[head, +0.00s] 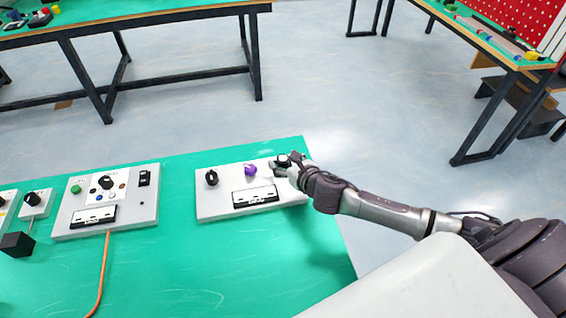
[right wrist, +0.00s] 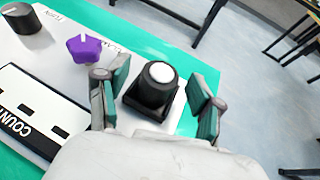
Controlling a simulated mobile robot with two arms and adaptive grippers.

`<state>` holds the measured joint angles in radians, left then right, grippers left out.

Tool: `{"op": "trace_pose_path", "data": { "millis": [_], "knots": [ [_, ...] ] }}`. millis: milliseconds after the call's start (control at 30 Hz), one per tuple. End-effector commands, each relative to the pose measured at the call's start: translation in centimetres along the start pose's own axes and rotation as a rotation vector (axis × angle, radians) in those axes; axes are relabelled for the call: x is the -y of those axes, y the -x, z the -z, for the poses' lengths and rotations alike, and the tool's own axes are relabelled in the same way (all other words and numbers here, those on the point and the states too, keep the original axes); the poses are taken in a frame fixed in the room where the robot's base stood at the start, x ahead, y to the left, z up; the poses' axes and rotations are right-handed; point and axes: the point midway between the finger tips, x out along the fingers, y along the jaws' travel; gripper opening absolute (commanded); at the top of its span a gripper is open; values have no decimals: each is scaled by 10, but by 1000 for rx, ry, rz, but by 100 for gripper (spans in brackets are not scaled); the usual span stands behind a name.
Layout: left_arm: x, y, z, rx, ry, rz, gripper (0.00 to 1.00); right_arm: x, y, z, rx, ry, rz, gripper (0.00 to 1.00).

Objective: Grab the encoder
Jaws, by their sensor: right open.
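A grey-white control panel (head: 222,203) lies on the green table near its right edge. At the panel's right end is a black round knob with a pale top on a square black base (right wrist: 148,90); I take it as the encoder, though no label on it is readable. My right gripper (head: 289,163) is at this knob. In the right wrist view its open fingers (right wrist: 160,84) stand on either side of the knob, with visible gaps. A purple lobed knob (right wrist: 84,48) is just left of the left finger. My left gripper is not in view.
A black knob (head: 211,177) and a counter display (head: 255,197) are also on this panel. Another panel (head: 143,211) with an orange cable (head: 103,265) lies further left, beside a black cube (head: 17,244). Green table (head: 190,275) is bare in front.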

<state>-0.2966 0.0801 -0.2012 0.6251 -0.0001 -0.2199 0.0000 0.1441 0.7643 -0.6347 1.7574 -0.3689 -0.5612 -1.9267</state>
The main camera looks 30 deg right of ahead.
Motion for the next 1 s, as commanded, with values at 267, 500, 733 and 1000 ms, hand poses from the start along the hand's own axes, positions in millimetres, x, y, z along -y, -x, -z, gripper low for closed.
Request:
{"op": "trace_pose_path", "data": {
  "millis": [267,500,733,1000],
  "knots": [
    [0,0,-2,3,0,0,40,0,-10,0,-1,-1,-1,67],
    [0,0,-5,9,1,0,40,0,-9,0,-1,-1,-1,39],
    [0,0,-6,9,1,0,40,0,-9,0,-1,0,-1,0],
    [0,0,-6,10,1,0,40,0,-9,-1,0,0,-1,0]
  ]
}}
